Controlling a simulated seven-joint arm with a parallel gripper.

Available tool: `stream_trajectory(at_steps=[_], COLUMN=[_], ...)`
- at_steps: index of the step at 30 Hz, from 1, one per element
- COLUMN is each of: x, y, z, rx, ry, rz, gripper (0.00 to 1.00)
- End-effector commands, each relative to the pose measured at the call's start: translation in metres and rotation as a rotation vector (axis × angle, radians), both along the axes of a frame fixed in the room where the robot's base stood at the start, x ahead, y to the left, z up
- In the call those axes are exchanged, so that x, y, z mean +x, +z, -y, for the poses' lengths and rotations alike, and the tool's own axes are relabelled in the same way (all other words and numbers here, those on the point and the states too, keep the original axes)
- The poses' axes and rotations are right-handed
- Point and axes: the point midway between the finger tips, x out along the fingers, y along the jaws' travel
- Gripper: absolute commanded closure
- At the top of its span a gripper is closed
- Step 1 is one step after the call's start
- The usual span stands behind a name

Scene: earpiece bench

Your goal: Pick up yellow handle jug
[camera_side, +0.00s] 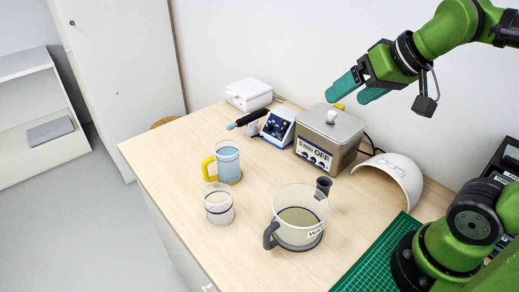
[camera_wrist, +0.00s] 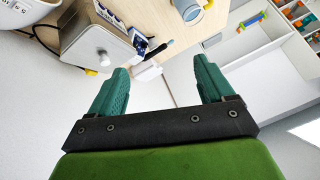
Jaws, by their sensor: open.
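The yellow handle jug (camera_side: 228,163) stands upright on the wooden bench, left of its middle. It is clear with pale blue contents, and its yellow handle (camera_side: 207,168) points left. In the wrist view a clear jug with bluish contents (camera_wrist: 188,10) is cut off by the top edge; it looks like the same jug. My gripper (camera_side: 349,96) is open and empty, high above the back of the bench, up and right of the jug and well apart from it. Both green fingers also show in the wrist view (camera_wrist: 161,70), with nothing between them.
A grey-handled jug (camera_side: 299,221) and a small clear cup (camera_side: 218,207) stand in front. A steel bath (camera_side: 327,145) with a lid, a blue-white device (camera_side: 278,128) and a white box (camera_side: 248,94) line the back. A white curved shell (camera_side: 397,176) and green mat (camera_side: 372,263) are right.

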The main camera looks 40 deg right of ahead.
Motion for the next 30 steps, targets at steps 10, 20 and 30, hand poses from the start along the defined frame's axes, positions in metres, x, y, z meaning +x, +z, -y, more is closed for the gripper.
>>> stream_trajectory(at_steps=[10, 20, 30], x=[0.107, 0.201, 0.221], y=[0.009, 0.001, -0.028], z=[-0.005, -0.073, -0.109], rx=[-0.237, -0.29, -0.249], ry=[0.083, 0.343, 0.464], rz=[0.213, 0.465, 0.553], gripper=[0.19, 0.19, 0.19])
